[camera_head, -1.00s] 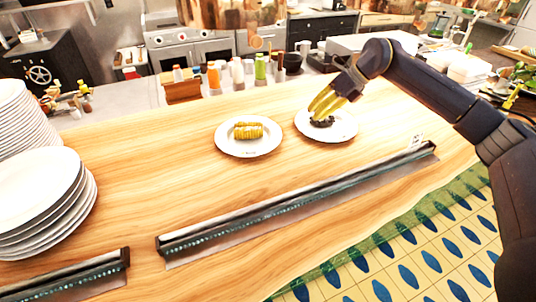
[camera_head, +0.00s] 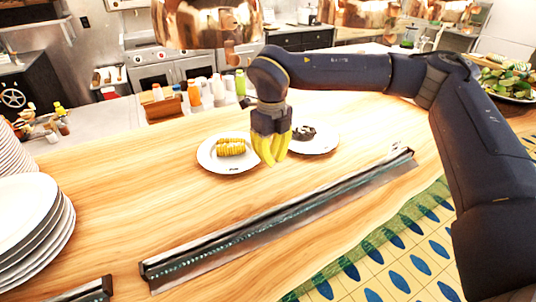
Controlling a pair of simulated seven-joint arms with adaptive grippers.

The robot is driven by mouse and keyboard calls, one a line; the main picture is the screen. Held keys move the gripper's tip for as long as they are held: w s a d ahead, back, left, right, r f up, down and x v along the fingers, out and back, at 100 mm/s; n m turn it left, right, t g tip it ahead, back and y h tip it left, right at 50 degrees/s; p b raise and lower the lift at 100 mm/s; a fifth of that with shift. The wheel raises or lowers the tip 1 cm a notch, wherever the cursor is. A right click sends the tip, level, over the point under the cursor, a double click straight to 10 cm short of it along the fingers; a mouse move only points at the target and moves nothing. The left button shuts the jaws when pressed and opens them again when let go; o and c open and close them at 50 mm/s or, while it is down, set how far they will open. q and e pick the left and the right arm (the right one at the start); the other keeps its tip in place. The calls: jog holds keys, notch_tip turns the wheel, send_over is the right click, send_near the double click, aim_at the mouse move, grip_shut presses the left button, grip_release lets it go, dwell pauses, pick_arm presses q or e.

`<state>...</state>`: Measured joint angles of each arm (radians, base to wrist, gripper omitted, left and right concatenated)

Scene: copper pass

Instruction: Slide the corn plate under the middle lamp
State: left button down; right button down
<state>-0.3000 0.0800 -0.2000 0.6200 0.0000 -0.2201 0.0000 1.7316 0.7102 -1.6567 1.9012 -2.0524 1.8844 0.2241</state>
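The corn plate (camera_head: 210,167) is a white round plate with yellow corn (camera_head: 231,147) on it, lying flat on the wooden counter left of centre. My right gripper (camera_head: 273,160) has yellow fingers pointing down at the right side of this plate, between it and a second plate. Its fingers overlap in this view, so I cannot tell how far apart they are or whether they touch the plate. Copper lamps hang at the top: a large one (camera_head: 205,25), another (camera_head: 355,12) and one further right (camera_head: 445,10). My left gripper is out of view.
A white plate (camera_head: 322,147) with dark food is just right of my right gripper. A metal rail (camera_head: 280,220) runs along the counter's front. Stacked white plates (camera_head: 30,225) stand at the left. Bottles (camera_head: 218,87) line the back. The wood left of the corn plate is clear.

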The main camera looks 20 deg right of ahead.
aim_at(262, 174)
notch_tip(262, 174, down, 8)
jog(key=shift+r, duration=0.2)
jog(key=shift+w+a, duration=0.25)
jog(key=shift+w, duration=0.25)
jog(key=shift+w+a, duration=0.2)
jog(key=shift+w, duration=0.3)
jog(key=shift+w+a, duration=0.3)
jog(key=shift+w, duration=0.55)
jog(key=shift+w+r, duration=0.1)
jog(key=shift+w, duration=0.05)
